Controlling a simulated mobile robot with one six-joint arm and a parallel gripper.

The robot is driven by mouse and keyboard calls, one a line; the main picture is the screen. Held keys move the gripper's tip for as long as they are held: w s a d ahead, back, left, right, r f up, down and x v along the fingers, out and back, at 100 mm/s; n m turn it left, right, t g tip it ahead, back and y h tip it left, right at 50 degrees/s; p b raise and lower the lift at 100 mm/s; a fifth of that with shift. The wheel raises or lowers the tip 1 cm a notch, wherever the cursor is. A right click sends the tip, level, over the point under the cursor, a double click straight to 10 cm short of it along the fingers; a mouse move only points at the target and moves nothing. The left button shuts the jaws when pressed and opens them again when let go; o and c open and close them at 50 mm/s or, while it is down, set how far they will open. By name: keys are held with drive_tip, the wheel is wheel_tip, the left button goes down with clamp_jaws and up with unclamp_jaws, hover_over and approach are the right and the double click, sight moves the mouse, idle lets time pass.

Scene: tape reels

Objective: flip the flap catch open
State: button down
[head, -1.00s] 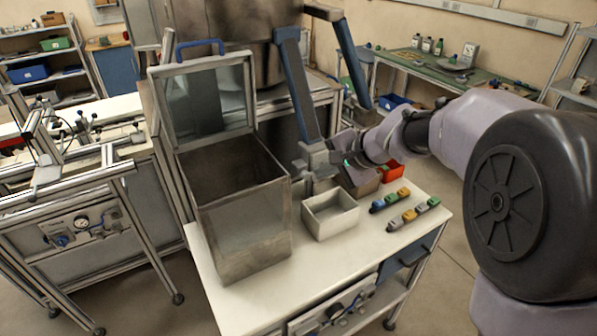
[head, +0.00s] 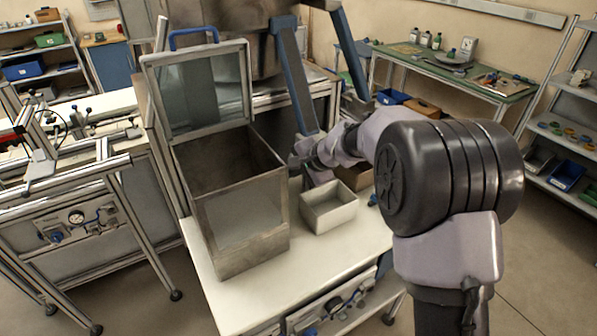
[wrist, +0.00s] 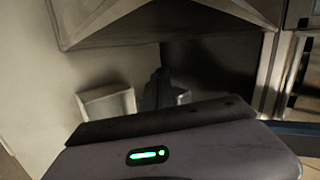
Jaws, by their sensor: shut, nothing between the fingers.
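A metal box with clear panels (head: 238,262) stands on the white worktop, its framed clear lid (head: 203,90) raised, with a blue handle (head: 194,36) on top. I cannot make out a flap catch in either view. My gripper (head: 297,162) is shut and empty at the right side of the box, near its upper edge; I cannot tell whether it touches the box. In the wrist view the gripper's dark body fills the bottom, and a metal box-like shape (wrist: 150,22) hangs across the top.
A pale open bin (head: 329,222) sits right of the box and below my gripper. A brown bin (head: 355,178) is behind it, partly hidden by my arm. Blue slanted legs (head: 296,85) rise behind. The worktop's front (head: 215,290) is clear.

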drive_tip(key=b, duration=0.1)
drive_tip(key=f+b, duration=0.1)
drive_tip(key=b, duration=0.1)
drive_tip(key=shift+s+a+f, duration=0.2)
drive_tip(key=shift+a+f, duration=0.05)
idle(0.4)
drive_tip(key=shift+r+p, duration=0.6)
drive_tip(key=shift+r, duration=0.2)
